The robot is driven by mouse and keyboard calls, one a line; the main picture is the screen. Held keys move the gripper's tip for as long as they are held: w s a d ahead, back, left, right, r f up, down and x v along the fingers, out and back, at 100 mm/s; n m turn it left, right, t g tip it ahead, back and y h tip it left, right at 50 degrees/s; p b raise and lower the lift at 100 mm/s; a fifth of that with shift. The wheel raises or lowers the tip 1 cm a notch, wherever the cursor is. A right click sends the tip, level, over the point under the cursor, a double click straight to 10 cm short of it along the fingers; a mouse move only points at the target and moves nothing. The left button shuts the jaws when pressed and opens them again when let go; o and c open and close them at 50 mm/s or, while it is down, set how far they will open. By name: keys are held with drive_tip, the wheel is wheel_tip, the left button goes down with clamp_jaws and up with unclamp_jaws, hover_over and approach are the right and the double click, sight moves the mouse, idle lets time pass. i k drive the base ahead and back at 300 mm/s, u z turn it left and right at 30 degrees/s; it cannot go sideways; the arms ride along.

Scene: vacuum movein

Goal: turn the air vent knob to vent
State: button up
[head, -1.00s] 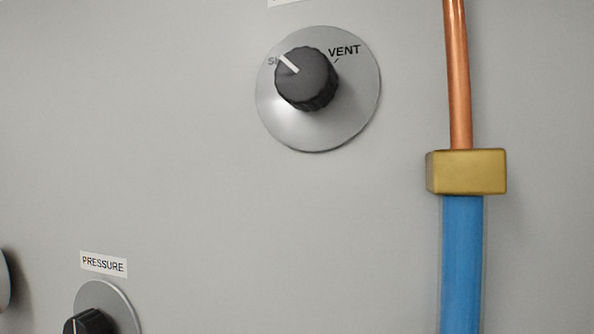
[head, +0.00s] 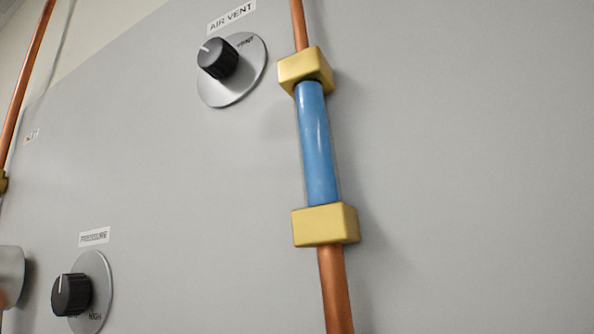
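The air vent knob (head: 218,58) is a black ribbed knob on a round silver dial plate (head: 238,88), at the upper left of centre in the head view. Its white pointer line points to the upper left, away from the VENT mark at the plate's upper right. A white AIR VENT label (head: 232,16) is above it. My gripper is not in view, and nothing touches the knob.
A copper pipe (head: 335,290) with brass blocks (head: 325,225) and a blue tube (head: 317,145) stands out from the grey panel, right of the knob. A PRESSURE knob (head: 72,294) is at the lower left. The panel's right side is bare.

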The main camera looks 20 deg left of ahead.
sight(217, 58)
drive_tip(key=z, duration=0.8)
drive_tip(key=k, duration=1.3)
drive_tip(key=u, duration=0.8)
drive_tip(key=i, duration=1.05)
